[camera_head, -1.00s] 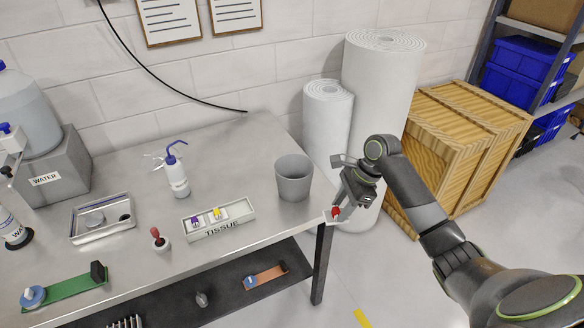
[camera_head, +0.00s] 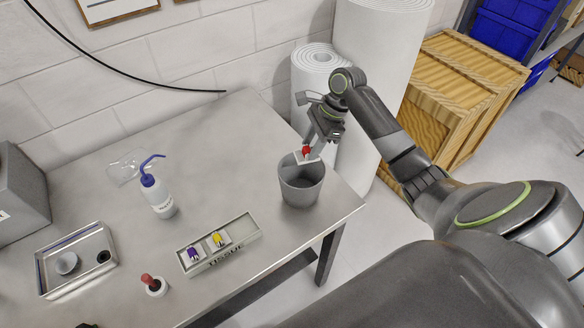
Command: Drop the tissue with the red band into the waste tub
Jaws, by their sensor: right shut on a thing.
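The tissue with the red band (camera_head: 306,151) is a small white piece with a red part. My right gripper (camera_head: 309,147) is shut on it and holds it at the mouth of the waste tub, near the back part of the rim. The waste tub (camera_head: 301,190) is a grey open bucket standing upright near the table's right end. I cannot tell whether the tissue is above the rim or slightly inside it.
A tissue tray (camera_head: 249,229) holds a purple-banded tissue (camera_head: 194,254) and a yellow-banded tissue (camera_head: 219,239). A wash bottle (camera_head: 159,197), a metal tray (camera_head: 55,286) and a red-topped item (camera_head: 152,284) stand further left. White rolls (camera_head: 316,57) and a wooden crate (camera_head: 450,85) are behind.

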